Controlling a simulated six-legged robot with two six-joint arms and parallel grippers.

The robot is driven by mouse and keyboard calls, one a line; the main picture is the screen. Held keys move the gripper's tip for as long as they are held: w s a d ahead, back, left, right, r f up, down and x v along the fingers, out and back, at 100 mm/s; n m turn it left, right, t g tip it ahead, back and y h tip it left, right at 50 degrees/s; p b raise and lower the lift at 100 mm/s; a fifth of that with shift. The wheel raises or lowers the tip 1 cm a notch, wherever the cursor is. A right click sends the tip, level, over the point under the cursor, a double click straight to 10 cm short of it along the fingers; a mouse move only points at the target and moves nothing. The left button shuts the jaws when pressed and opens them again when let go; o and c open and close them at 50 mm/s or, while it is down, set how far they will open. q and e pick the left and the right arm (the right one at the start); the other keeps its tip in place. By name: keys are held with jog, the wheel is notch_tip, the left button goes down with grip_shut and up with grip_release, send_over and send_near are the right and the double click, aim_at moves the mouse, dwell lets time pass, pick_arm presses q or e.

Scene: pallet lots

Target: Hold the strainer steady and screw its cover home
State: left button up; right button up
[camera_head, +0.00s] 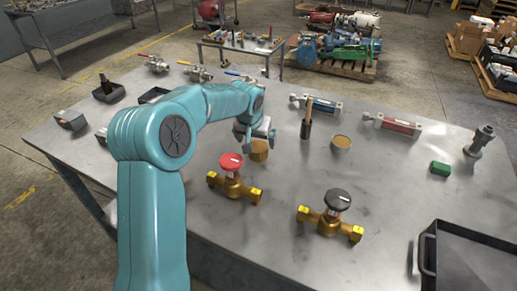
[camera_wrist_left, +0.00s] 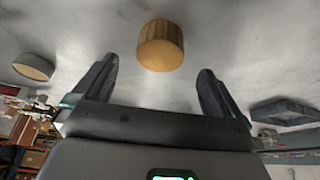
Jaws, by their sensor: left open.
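A brass-coloured cap with a ribbed side (camera_head: 259,151), which looks like the cover, sits on the steel bench beside my left gripper (camera_head: 257,133). In the left wrist view the cap (camera_wrist_left: 160,47) lies just ahead of the gap between the spread fingers of my left gripper (camera_wrist_left: 156,78). The fingers are open and empty, with no visible contact. A grey metal fitting with a side branch (camera_head: 480,141), which looks like the strainer, stands at the bench's right end, far from this gripper. My right gripper is out of view.
Two brass valves, one with a red handwheel (camera_head: 231,162) and one with a black handwheel (camera_head: 338,200), stand in front. A black tray (camera_head: 470,236) fills the front right.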

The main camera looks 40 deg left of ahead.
aim_at(258, 147)
pick_arm(q)
jog(key=shift+w+a+f, duration=0.1)
jog(key=shift+f, duration=0.4)
jog(key=p+x, duration=0.1)
jog(key=x, duration=0.4)
jog(key=shift+w, duration=0.2)
jog(key=shift+s, duration=0.1)
jog(key=shift+c, duration=0.9)
jog(key=c, duration=1)
